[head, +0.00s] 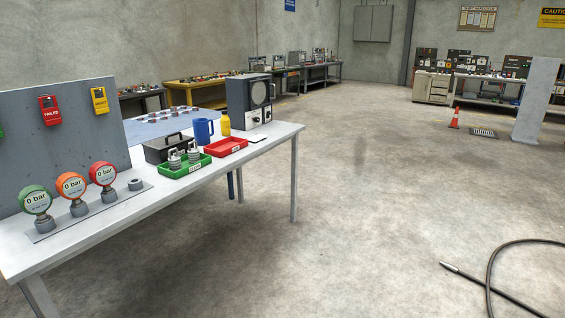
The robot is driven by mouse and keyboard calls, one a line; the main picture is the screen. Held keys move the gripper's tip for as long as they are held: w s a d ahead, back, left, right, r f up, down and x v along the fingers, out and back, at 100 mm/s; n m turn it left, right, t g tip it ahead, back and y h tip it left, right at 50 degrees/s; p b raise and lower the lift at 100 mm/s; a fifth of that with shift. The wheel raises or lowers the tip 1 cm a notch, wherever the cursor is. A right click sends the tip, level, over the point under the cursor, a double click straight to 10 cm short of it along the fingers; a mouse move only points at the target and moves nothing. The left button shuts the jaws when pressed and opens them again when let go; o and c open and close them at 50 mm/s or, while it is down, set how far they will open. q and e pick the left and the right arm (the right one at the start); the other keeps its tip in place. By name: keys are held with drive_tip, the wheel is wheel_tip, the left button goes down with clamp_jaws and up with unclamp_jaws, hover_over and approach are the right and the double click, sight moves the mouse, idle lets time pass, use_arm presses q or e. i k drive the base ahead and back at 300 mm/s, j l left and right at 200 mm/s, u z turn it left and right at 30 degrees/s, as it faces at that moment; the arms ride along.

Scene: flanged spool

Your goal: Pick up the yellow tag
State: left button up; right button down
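The yellow tag (99,100) hangs upright on the grey panel (60,132) that stands at the back left of the white table (262,150). A red tag (50,110) hangs to its left, and a sliver of a green tag (1,133) shows at the picture's left edge. Neither of my grippers is in view, so I cannot see their state.
Gauges with green (36,199), orange (72,186) and red (103,173) rims stand in front of the panel. Further along are a green tray (184,170), red tray (224,147), black toolbox (167,149) and blue mug (203,130). The floor to the right is mostly clear; a hose (490,278) lies there.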

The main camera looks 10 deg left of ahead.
sight(101, 105)
drive_tip(key=i+u, duration=0.2)
drive_tip(key=i, duration=0.3)
drive_tip(key=i+l+u, duration=0.2)
drive_tip(key=i, duration=0.35)
drive_tip(key=i+l+u, duration=0.2)
drive_tip(key=i, duration=0.3)
drive_tip(key=i+l+u, duration=0.2)
drive_tip(key=i, duration=0.3)
